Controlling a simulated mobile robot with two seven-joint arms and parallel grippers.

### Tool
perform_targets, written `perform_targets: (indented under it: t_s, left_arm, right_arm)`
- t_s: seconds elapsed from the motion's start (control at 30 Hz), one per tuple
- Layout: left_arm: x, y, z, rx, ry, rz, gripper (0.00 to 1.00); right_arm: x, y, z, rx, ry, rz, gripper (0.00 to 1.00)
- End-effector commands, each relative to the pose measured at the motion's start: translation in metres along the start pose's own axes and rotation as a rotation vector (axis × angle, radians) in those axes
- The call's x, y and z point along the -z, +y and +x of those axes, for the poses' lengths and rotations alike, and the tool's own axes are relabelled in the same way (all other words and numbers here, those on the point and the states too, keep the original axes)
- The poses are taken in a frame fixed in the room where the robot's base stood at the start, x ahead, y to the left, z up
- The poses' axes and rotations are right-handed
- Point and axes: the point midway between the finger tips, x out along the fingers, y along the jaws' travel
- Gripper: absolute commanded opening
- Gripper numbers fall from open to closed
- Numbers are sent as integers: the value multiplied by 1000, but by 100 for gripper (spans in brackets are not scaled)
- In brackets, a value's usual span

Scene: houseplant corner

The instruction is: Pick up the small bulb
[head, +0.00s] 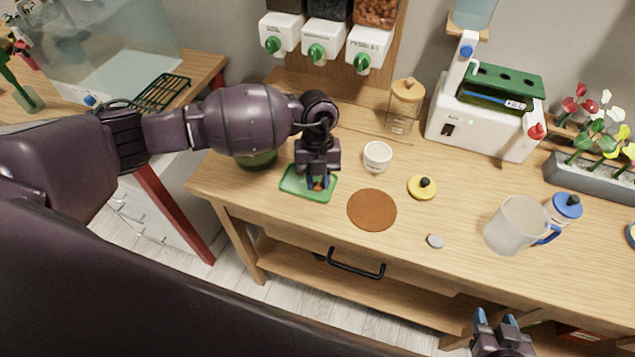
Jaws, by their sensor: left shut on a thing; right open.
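The small bulb (318,187) is an orange-brown bit at the green tray (293,184), mostly hidden by my gripper. My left gripper (319,183) points down over the tray and is shut on the bulb. I cannot tell whether the bulb still touches the tray. My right gripper (497,320) is open and empty, low in the view in front of the table edge.
A brown round mat (372,210), a white cup (377,156) and a yellow lid (422,187) are right of the tray. A clear pitcher (512,226) and a blue-lidded jar (565,208) stand further right. A green bowl-like thing (257,161) is partly behind my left arm.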

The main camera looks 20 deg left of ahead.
Motion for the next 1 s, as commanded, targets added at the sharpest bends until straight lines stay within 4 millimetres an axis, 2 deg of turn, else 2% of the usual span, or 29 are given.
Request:
perform_targets:
  t_s: [0.03, 0.3, 0.5, 0.7, 1.0]
  left_arm:
    - [2, 0, -14, 2, -6, 3, 3]
    - [20, 0, -83, 1, -9, 2, 3]
    - [33, 0, -128, 1, -9, 1, 3]
    - [41, 0, -157, 0, -8, 0, 3]
    - [46, 0, -172, 0, -7, 0, 3]
  right_arm:
    - [-1, 0, -1, 0, -2, 0, 48]
    - [-8, 0, -4, -2, -14, 2, 48]
    - [-9, 0, -3, -2, -13, 2, 48]
    - [-6, 0, 0, -1, -6, 1, 48]
    - [-2, -1, 4, 1, 3, -1, 48]
